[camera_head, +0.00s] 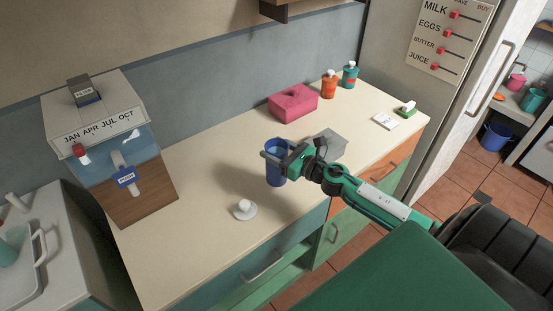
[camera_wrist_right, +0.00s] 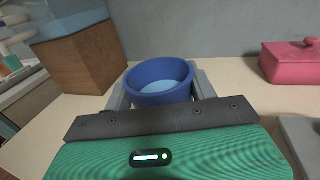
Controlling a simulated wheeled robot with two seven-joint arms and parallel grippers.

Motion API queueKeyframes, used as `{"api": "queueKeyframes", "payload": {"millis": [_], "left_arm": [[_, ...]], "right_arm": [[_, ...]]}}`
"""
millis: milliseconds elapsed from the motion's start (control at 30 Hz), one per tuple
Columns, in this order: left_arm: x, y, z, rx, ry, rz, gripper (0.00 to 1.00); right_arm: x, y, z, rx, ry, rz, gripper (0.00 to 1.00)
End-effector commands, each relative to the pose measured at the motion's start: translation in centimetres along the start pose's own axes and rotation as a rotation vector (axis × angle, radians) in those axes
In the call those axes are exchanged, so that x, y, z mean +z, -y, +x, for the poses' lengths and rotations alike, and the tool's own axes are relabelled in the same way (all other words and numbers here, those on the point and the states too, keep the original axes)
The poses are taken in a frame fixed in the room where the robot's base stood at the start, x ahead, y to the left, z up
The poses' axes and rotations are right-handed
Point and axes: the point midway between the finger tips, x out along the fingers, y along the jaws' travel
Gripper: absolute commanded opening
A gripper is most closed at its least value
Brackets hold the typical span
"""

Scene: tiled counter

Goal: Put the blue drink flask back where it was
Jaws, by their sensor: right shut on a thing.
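The blue drink flask (camera_head: 275,173) is upright over the middle of the counter (camera_head: 190,222), with its round open top showing. My right gripper (camera_head: 279,158) reaches it from the right and is shut around its upper part. In the right wrist view the flask (camera_wrist_right: 160,82) sits between the two grey fingers, with lighter blue inside its rim. Its base does not show there, and I cannot tell whether it touches the counter. My left gripper is not in view.
A white round knobbed piece (camera_head: 244,209) lies on the counter near the front. A grey box (camera_head: 327,143) stands beside my right wrist. A pink box (camera_head: 293,102), an orange bottle (camera_head: 329,84) and a teal bottle (camera_head: 349,75) stand behind. A calendar box (camera_head: 110,150) stands left.

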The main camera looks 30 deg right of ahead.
Motion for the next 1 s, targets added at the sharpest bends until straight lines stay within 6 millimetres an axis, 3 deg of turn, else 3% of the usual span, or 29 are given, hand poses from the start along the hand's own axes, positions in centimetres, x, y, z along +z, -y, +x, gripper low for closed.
{"api": "queueKeyframes", "payload": {"millis": [300, 767, 800, 900, 1000], "left_arm": [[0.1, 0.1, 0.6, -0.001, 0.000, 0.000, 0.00], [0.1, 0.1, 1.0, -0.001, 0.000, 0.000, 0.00], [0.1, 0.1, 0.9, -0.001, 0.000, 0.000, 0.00], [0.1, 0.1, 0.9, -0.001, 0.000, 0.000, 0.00], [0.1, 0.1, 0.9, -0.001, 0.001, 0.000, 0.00]], "right_arm": [[-3.1, 0.0, 0.0, -0.003, 0.001, 0.003, 0.00], [-3.8, 0.0, 0.0, -0.001, 0.001, 0.001, 0.00], [-3.8, 0.0, 0.0, -0.001, -0.001, 0.001, 0.63], [-3.7, 0.0, 0.0, -0.001, -0.001, 0.001, 0.79], [-3.7, 0.0, 0.0, -0.001, -0.001, 0.001, 0.79]]}}
